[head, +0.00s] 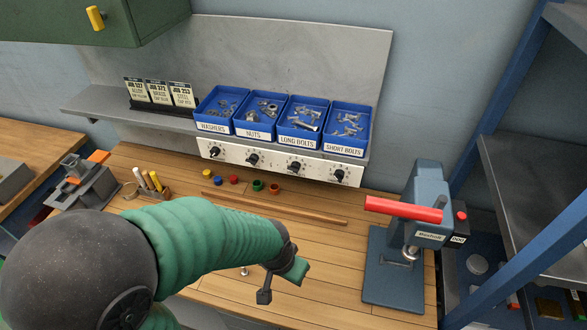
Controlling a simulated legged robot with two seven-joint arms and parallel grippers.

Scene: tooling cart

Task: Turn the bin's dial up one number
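Several blue bins stand in a row on the shelf: washers (211,127), nuts (253,134), long bolts (298,142) and short bolts (343,151). A white panel below them carries a black dial under each bin: under washers (214,152), nuts (253,159), long bolts (295,167) and short bolts (338,175). The numbers around the dials are too small to read. My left gripper (281,283) is low over the wooden bench, in front of the panel and well apart from the dials. Its fingers look apart, with nothing between them. My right gripper is out of view.
A press with a red handle (403,209) stands right of my gripper. A wooden strip (275,208) and small coloured rings and caps (234,180) lie before the panel. Job cards (160,92) stand left of the bins. A pen holder (151,188) is at left.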

